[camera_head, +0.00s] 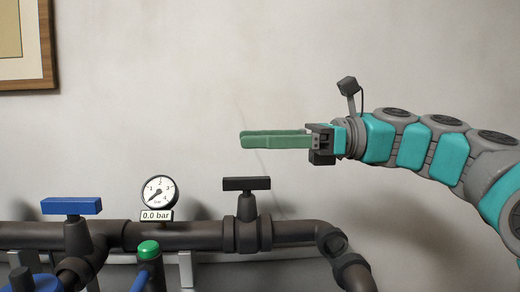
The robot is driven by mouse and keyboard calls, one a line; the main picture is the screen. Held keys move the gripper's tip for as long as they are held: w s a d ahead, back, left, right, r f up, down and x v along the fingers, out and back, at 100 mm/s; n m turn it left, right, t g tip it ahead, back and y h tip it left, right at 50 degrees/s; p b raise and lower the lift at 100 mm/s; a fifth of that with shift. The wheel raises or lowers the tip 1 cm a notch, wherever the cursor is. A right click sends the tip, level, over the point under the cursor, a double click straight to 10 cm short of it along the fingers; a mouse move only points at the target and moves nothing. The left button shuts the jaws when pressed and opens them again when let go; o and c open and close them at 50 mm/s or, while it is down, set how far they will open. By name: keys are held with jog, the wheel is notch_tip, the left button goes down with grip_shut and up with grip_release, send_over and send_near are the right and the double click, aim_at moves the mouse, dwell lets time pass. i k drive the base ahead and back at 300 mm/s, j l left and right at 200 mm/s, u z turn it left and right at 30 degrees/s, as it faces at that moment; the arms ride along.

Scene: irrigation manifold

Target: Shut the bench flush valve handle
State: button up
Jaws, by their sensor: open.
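A black lever handle (247,184) sits on a valve in the dark pipe, lying along the pipe's direction. A blue lever handle (71,206) tops another valve at the left. A short stub with a green cap (149,250) stands in front of the pipe between them. I cannot tell by a label which one is the bench flush valve. My gripper (242,138) has green fingers pointing left, seen nearly edge-on, open and empty. It is in the air above the black handle, apart from it.
A round gauge (159,191) on the pipe reads 0.0 bar. The dark pipe (190,236) runs along the wall and bends down at the right. More blue parts (46,282) show at the lower left. A picture frame (47,50) hangs at the upper left. The air above the pipe is free.

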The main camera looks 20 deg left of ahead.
aim_at(246, 184)
jog(key=k, duration=1)
